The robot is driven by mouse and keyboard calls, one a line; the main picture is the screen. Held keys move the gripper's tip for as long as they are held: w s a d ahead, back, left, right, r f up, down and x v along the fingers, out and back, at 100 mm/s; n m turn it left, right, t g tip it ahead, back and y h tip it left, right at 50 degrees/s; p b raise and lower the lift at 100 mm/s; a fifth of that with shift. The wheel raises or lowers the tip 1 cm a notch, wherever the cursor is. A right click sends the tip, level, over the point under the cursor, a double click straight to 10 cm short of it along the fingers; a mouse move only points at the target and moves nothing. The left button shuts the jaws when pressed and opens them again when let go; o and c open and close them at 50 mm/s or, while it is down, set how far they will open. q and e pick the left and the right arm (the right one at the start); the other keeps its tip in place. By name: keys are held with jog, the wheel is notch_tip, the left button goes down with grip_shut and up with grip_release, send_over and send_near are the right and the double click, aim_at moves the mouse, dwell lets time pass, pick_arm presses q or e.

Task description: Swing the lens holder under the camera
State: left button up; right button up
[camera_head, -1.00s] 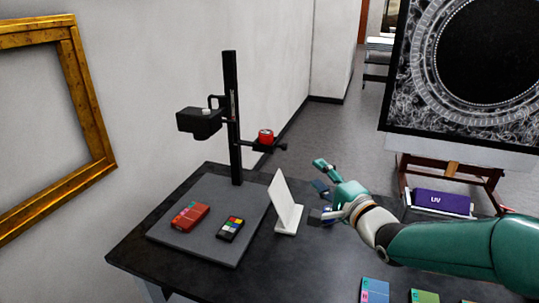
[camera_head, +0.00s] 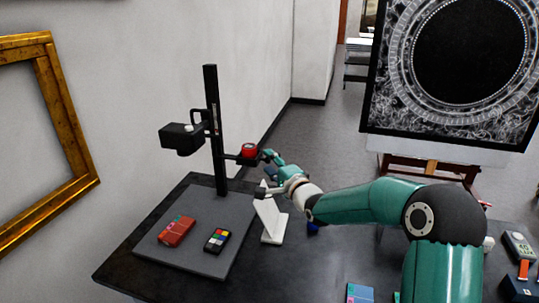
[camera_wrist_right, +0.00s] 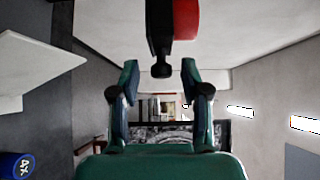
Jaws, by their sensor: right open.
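The black camera (camera_head: 182,139) is mounted on the left side of the upright black column (camera_head: 214,125) of a copy stand. The lens holder (camera_head: 236,159), a short black arm with a red round piece (camera_head: 249,150), sticks out to the right of the column, away from under the camera. My right gripper (camera_head: 266,174) is open beside the holder's outer end. In the right wrist view the holder's black bar (camera_wrist_right: 160,30) points down, and its knobbed tip lies between the open fingertips (camera_wrist_right: 160,73), with gaps on both sides. My left gripper is not in view.
The grey baseboard (camera_head: 185,255) carries a red box (camera_head: 176,231) and a colour checker (camera_head: 218,240). A white angled stand (camera_head: 272,232) stands below my right gripper. A gilt frame (camera_head: 62,120) hangs on the left wall. A dark ring picture (camera_head: 455,60) stands behind.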

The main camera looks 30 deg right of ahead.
jog(key=shift+w, duration=0.95)
grip_shut()
jog(key=shift+d, duration=0.2)
jog(key=shift+a, duration=0.15)
